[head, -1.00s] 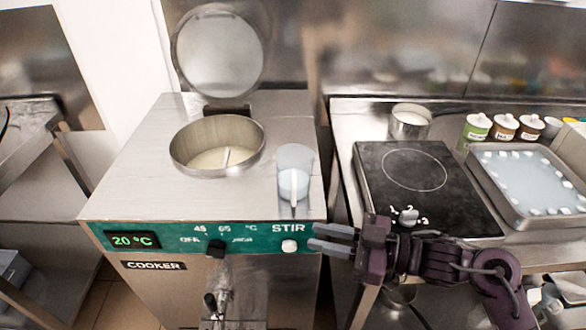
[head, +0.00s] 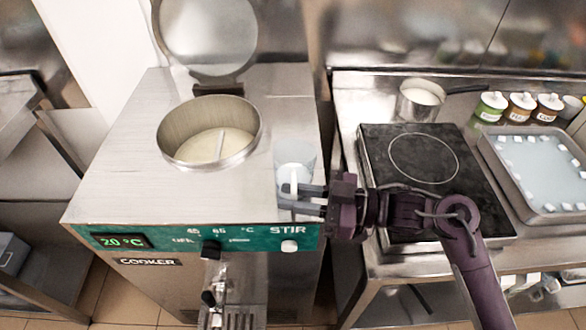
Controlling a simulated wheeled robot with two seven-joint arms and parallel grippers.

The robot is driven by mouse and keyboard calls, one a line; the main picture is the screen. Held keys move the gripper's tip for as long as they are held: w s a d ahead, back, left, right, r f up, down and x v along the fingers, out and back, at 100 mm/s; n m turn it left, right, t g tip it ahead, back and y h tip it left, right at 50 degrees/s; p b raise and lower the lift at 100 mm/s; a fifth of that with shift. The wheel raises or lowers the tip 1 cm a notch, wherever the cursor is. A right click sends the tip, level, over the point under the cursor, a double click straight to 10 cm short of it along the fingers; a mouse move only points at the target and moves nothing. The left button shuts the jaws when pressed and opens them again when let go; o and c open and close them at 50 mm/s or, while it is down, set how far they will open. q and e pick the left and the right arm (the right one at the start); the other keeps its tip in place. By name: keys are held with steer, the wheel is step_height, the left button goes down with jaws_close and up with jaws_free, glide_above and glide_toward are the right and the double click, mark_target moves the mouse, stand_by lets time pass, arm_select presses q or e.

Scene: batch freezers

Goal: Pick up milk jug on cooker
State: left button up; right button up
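The milk jug (head: 294,165) is a translucent pale jug with a white handle. It stands upright on the front right of the steel cooker top (head: 110,180), right of the open round pot (head: 210,135). My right gripper (head: 290,197) reaches in from the right at the jug's handle. Its two fingers are apart, one above the other in the picture, and overlap the lower handle. I cannot tell whether they touch it. My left gripper is not in view.
The cooker's round lid (head: 208,35) stands open behind the pot. To the right are a black hob (head: 430,165), a small saucepan (head: 421,98), several lidded jars (head: 520,105) and a steel tray (head: 540,170). The cooker top left of the pot is clear.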

steer(key=shift+w+a+r, duration=0.1)
steer(key=shift+w+a, duration=0.15)
steer(key=shift+a, duration=0.85)
jaws_close()
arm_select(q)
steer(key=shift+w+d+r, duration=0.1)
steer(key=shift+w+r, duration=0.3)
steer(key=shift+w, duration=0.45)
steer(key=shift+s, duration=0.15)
